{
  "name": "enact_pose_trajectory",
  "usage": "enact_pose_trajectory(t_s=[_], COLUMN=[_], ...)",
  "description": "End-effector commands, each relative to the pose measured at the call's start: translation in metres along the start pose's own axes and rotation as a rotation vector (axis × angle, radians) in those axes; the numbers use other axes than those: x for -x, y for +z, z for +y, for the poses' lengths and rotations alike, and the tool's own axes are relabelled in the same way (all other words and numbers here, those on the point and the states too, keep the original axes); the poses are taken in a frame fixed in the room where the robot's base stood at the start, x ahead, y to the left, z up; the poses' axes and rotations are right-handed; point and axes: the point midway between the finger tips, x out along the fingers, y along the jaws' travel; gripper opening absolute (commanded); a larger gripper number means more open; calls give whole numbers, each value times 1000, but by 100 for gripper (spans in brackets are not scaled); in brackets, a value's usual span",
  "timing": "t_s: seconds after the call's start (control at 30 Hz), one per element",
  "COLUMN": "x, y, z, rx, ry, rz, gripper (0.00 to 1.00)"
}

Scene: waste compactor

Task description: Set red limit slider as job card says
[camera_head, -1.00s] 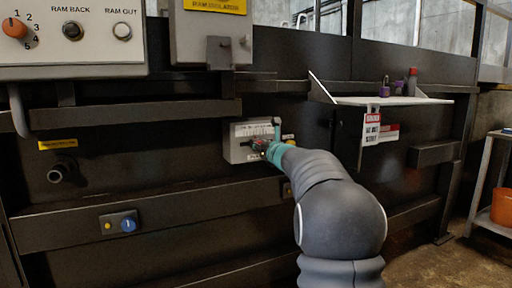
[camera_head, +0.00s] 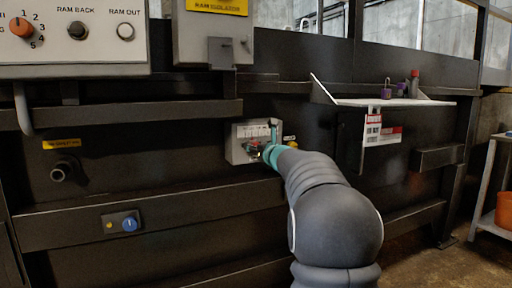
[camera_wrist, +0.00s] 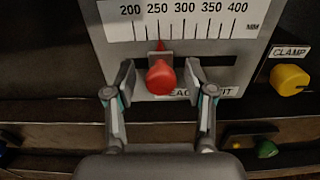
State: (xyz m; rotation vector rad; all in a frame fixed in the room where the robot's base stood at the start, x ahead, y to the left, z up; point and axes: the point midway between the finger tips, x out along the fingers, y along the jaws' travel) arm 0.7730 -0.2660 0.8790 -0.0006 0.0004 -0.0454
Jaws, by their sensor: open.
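The red limit slider (camera_wrist: 161,78) is a round red knob with a pointer on a grey panel. In the wrist view its pointer stands at about 250 on the white MM scale (camera_wrist: 185,27), which runs from 200 to 400. My gripper (camera_wrist: 158,86) is open, with one finger on each side of the knob and a gap visible on both sides. In the head view my gripper (camera_head: 262,150) is at the grey slider panel (camera_head: 236,153) and hides part of it. The label below the slot is partly covered. I cannot make out a readable job card.
A yellow CLAMP knob (camera_wrist: 289,79) is right of the slider panel, with a green knob (camera_wrist: 266,148) lower down. A shelf (camera_head: 350,101) with padlocks and small signs, too small to read, is on the right. A control box (camera_head: 75,55) is at upper left.

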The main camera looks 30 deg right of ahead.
Motion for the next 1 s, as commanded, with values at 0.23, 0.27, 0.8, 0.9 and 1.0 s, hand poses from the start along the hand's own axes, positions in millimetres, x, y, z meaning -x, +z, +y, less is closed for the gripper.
enact_pose_trajectory(t_s=[0.23,0.27,0.8,0.9,1.0], x=[40,47,114,115,115], y=[1,1,0,0,0], z=[-1,-1,0,0,0], rx=[0,0,-1,-1,-1], ry=[-3,-3,-1,-1,-1], rz=[-1,-1,-1,-1,0], gripper=[54,54,54,54,54])
